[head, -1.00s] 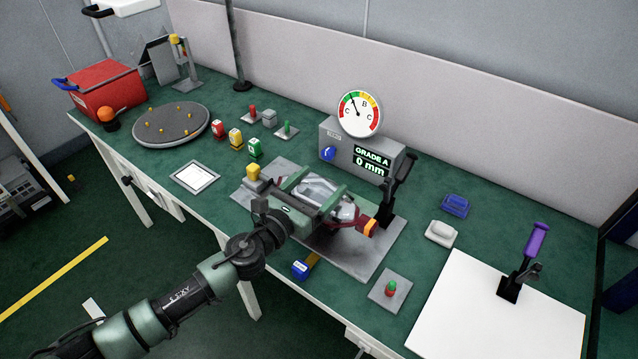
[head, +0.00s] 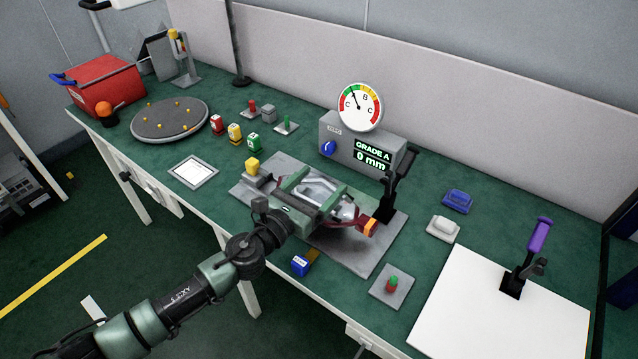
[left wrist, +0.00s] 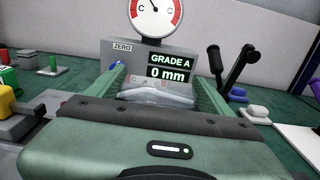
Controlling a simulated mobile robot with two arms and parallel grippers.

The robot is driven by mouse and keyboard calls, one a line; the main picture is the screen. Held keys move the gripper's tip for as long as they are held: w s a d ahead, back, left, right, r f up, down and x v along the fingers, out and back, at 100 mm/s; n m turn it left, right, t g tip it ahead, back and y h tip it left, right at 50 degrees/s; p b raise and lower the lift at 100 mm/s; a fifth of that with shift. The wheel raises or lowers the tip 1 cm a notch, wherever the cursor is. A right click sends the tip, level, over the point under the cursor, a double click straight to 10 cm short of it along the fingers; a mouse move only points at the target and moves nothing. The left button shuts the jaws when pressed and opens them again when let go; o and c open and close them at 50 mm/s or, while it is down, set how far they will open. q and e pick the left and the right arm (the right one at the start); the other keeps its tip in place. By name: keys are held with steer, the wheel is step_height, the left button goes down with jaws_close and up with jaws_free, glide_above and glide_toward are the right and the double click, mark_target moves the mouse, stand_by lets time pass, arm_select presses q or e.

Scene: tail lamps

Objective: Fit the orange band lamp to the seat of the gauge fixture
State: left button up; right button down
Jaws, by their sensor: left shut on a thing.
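The lamp (head: 345,211) has a clear, pale body with a dark red edge and an orange part (head: 369,227) at its right end. My left gripper (head: 318,192) is shut on it, with green fingers on either side. The lamp also shows between the fingers in the left wrist view (left wrist: 155,98). It is over the grey base plate of the gauge fixture (head: 345,250), in front of the gauge box (head: 345,150). The gripper and lamp hide the seat, and I cannot tell whether the lamp touches it. The display reads GRADE A, 0 mm. My right gripper is not in view.
A black toggle clamp (head: 393,190) stands upright at the plate's right side. A yellow-topped block (head: 252,168) is at its left. A red and green button (head: 391,285) and a white board (head: 480,310) are to the right.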

arm_select(q)
steer(key=shift+f, duration=0.35)
steer(key=o, duration=1.7)
steer(key=shift+f, duration=0.1)
steer(key=shift+s+a, duration=0.25)
steer(key=shift+s, duration=0.05)
steer(key=b+v, duration=0.1)
steer(key=v, duration=0.6)
